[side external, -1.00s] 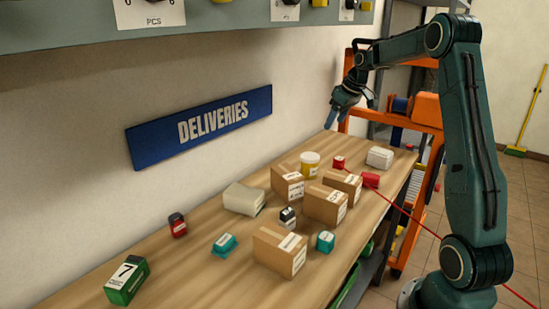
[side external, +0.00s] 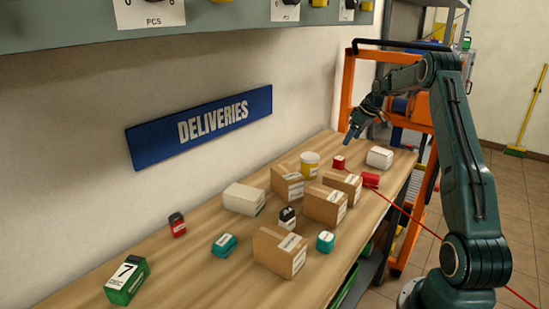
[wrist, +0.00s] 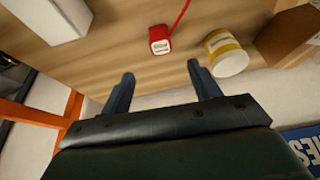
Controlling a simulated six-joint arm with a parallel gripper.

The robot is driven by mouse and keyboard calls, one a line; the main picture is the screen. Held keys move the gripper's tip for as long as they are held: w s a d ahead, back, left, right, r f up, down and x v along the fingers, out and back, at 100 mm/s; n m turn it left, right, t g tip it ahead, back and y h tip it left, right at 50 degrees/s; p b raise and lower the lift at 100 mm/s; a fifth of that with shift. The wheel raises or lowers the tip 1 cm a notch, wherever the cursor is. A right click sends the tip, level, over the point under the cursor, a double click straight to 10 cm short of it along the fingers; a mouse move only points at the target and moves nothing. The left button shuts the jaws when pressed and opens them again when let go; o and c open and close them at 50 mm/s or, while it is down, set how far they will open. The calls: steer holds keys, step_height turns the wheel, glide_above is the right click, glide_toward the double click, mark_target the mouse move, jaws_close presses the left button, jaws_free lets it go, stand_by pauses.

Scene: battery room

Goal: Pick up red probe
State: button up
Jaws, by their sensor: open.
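A small red block with a pale label lies on the table in the side view (side external: 338,162), and also shows in the wrist view (wrist: 160,40). In the wrist view a red cable runs up from it out of frame. Another red piece (side external: 370,180) lies near the table's right edge, with a red line running off to the right; I cannot tell for sure which one is the probe. My gripper (side external: 352,135) is open and empty above the table, beyond the small red block. In the wrist view the block lies ahead of my gripper's spread fingertips (wrist: 160,74), not between them.
A yellow and white tub (side external: 310,164) stands left of the block, and a white box (side external: 380,157) to its right. Cardboard boxes (side external: 325,204) crowd the nearer side. An orange frame (side external: 347,85) stands behind the table; the wall with a blue sign (side external: 200,127) is at left.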

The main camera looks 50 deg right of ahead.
mark_target(340, 158)
steer(key=x, duration=0.7)
steer(key=shift+f, duration=0.1)
steer(key=shift+x, duration=2.5)
steer(key=shift+s+a, duration=0.1)
steer(key=shift+c, duration=0.2)
steer(key=c, duration=1)
